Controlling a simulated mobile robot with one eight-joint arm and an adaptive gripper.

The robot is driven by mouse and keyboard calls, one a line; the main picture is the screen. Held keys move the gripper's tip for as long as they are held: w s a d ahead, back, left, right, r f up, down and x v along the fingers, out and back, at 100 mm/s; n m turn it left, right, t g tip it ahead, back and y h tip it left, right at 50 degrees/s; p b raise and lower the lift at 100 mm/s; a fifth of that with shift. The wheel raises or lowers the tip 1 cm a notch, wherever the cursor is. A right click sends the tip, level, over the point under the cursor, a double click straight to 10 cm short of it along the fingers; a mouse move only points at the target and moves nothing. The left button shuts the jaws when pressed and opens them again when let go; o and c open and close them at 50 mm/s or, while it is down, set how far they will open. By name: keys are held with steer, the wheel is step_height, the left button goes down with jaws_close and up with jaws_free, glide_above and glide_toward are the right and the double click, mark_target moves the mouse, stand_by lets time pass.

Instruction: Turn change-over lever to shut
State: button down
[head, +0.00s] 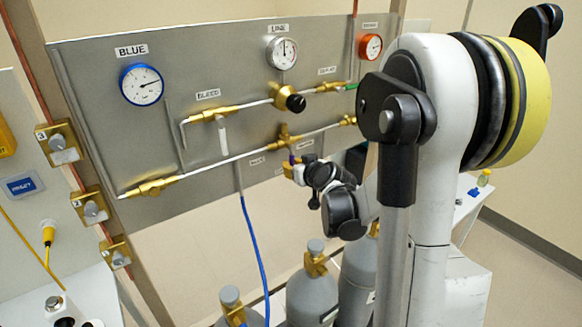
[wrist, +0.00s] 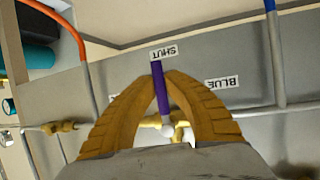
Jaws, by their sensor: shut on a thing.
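The purple change-over lever (wrist: 162,94) runs up between my fingers in the wrist view, its tip at the SHUT label (wrist: 163,53). My gripper (wrist: 164,76) has ochre ribbed fingers closed on the lever from both sides. The lever's white pivot (wrist: 167,130) shows between the fingers, and the BLUE label (wrist: 222,82) is to its right. In the head view my gripper (head: 296,172) is at the panel below the brass valve body (head: 285,138). Only a small purple piece of the lever (head: 292,159) shows there; the rest is hidden.
The grey panel (head: 210,60) carries a blue gauge (head: 141,84), a white gauge (head: 282,52), a red gauge (head: 370,46) and brass-fitted pipes. A blue hose (head: 254,245) hangs below the lever area. Grey gas cylinders (head: 312,285) stand beneath my gripper.

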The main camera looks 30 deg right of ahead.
stand_by(0.3)
steer(key=c, duration=1.4)
jaws_free()
steer(key=shift+c, duration=0.2)
steer(key=v, duration=1.2)
